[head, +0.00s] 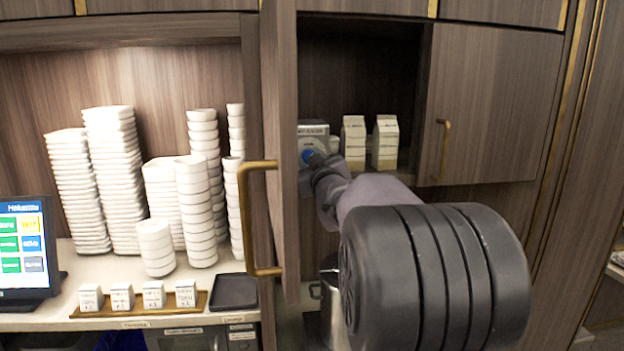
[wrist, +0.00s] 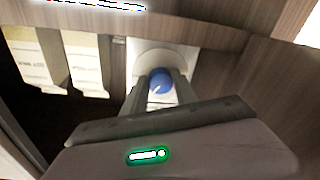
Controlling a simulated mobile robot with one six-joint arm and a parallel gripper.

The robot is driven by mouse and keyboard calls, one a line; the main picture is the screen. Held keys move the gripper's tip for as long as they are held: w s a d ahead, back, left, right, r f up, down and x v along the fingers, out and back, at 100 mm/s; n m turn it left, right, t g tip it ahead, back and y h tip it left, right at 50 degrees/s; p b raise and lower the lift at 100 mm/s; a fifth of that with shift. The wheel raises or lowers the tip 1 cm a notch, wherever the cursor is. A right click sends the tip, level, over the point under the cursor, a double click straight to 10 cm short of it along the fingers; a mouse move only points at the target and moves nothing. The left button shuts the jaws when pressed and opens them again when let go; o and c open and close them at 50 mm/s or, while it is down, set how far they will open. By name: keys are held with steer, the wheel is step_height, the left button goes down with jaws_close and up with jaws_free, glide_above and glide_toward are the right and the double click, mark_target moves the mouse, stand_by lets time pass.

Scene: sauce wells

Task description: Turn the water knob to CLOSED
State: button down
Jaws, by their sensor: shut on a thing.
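The water knob (wrist: 160,80) is a blue round knob with a white pointer mark, on a white round mount (wrist: 163,60) in the wrist view. In the head view the blue knob (head: 307,156) shows on a white unit (head: 313,130) inside the open cabinet. My gripper (wrist: 161,88) has one finger on each side of the knob and is shut on it. In the head view my arm hides most of the gripper. I cannot read any OPEN or CLOSED label.
Two white cartons (head: 354,140) (head: 385,140) stand right of the unit in the cabinet. An open cabinet door with a brass handle (head: 258,215) is on the left, and another door (head: 490,100) is on the right. Stacked white bowls (head: 112,180) fill the left counter.

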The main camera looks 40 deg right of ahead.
steer(key=shift+w+a+m+h+b, duration=0.1)
steer(key=shift+m+h+b, duration=0.25)
steer(key=shift+m+b, duration=2)
steer(key=shift+a+m+h+b, duration=0.1)
steer(key=shift+m+h+b, duration=0.25)
steer(key=shift+m+b, duration=2)
steer(key=shift+m+p, duration=0.5)
steer(key=shift+m, duration=0.1)
steer(key=c, duration=1)
jaws_free()
steer(key=b+v, duration=0.3)
steer(key=v, duration=1.4)
